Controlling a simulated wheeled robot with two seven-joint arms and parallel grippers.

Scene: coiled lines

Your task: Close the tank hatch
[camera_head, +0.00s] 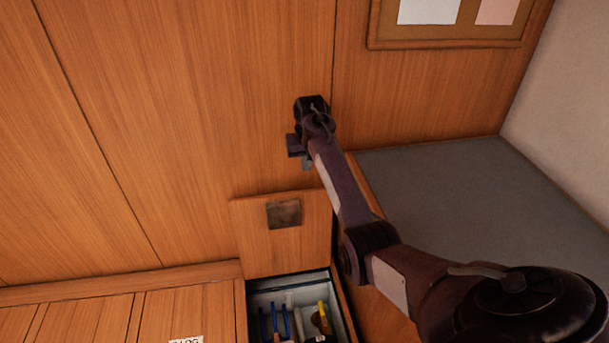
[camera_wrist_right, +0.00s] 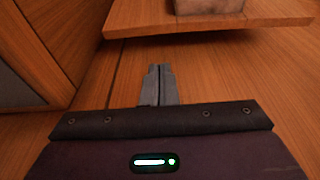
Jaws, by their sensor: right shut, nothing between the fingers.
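The tank hatch is a square wooden lid (camera_head: 250,235) standing raised at the back of an open compartment (camera_head: 340,298). A dull metal plate (camera_head: 285,213) sits on its face. In the right wrist view the lid's edge (camera_wrist_right: 270,22) crosses the top, with a grey block-like part on it. My right gripper (camera_head: 307,164) is above the lid's upper right corner. Its fingers (camera_wrist_right: 157,85) are shut together with nothing between them, and a gap shows between them and the lid in the wrist view. My left gripper is not in view.
The compartment holds several tools with blue and yellow handles. A grey cushioned surface (camera_head: 450,190) lies to the right, beside my right arm. Wooden wall panels (camera_head: 180,120) rise behind, with a pinboard (camera_head: 450,42) at the top right. A wooden bench top (camera_head: 190,305) is at lower left.

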